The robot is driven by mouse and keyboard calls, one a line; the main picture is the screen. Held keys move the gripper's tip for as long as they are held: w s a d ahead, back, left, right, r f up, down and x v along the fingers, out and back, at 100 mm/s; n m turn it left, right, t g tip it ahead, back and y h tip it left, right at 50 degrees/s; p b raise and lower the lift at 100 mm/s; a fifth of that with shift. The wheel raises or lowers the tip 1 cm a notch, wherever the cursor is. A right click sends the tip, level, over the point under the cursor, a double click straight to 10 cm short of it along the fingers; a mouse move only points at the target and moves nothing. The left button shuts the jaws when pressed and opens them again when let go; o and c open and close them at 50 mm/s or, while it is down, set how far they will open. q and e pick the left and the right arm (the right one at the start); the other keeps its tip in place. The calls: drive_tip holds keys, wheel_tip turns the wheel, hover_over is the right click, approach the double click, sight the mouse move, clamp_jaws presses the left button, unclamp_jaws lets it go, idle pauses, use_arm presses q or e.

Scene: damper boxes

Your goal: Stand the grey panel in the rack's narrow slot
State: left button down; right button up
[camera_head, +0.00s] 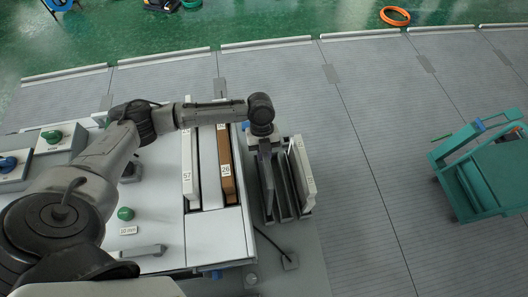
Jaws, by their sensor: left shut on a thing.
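My left gripper (263,134) is seen from above over the rear of the dark rack (284,212). Its fingers are mostly hidden under the wrist. It is shut on the thin dark grey panel (266,172), which hangs on edge below the wrist at the rack's left side. I cannot tell whether the panel's lower edge is inside a slot or above it. A pale panel (302,172) stands upright at the rack's right side. My right gripper is not in view.
Left of the rack, a white bench (217,246) holds a white box (187,180) marked 57 and a brown box (226,160). A black cable (270,242) lies before the rack. A green cart (485,175) stands far right; grey floor between is clear.

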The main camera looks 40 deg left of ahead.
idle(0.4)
use_arm(q)
drive_tip(key=shift+f, duration=0.25)
idle(0.3)
drive_tip(key=shift+f, duration=0.75)
drive_tip(key=shift+f+b, duration=0.6)
drive_tip(key=shift+f, duration=0.05)
drive_tip(key=shift+f, duration=0.15)
idle(0.3)
drive_tip(key=shift+f, duration=0.35)
